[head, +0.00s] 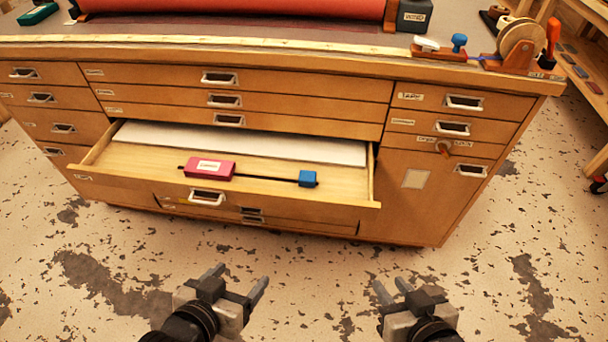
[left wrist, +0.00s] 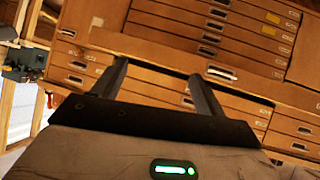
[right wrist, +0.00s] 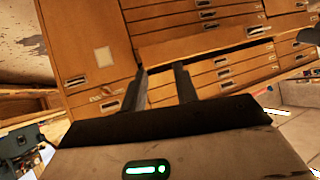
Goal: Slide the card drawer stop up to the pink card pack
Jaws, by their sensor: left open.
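The pink card pack (head: 209,167) with a white label lies in the open drawer (head: 115,188) of the wooden cabinet. The card drawer stop, a small blue block (head: 308,178), sits to its right on a thin dark rod (head: 266,178), with a gap of bare rod between them. My left gripper (head: 238,277) is open and empty, in front of and below the drawer. My right gripper (head: 391,284) is partly open and empty, to the right of the drawer's front.
A white sheet or board (head: 240,143) lies at the back of the drawer. The drawer front stands out between my arms and the cabinet. A red roll (head: 240,8) and a tape dispenser (head: 520,45) are on the cabinet top. The speckled floor before the cabinet is clear.

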